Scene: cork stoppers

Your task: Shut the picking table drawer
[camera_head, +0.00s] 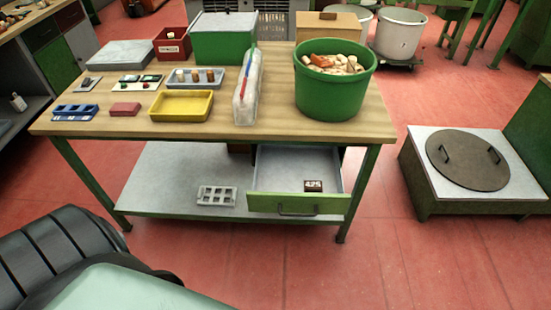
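The picking table (300,128) has a light wood top and green legs. Its drawer (270,203) hangs under the right half of the top and stands pulled out, with its grey inside showing. The drawer has a green front with a dark bar handle (297,211). A small dark block marked 425 (313,186) lies inside near the front. Neither of my grippers is in view.
A green bucket of corks (335,83) stands at the table's right, beside a clear bag (248,88). Trays, including a yellow one (181,118), fill the left. A grey holder (216,196) sits on the lower shelf. Red floor before the drawer is clear.

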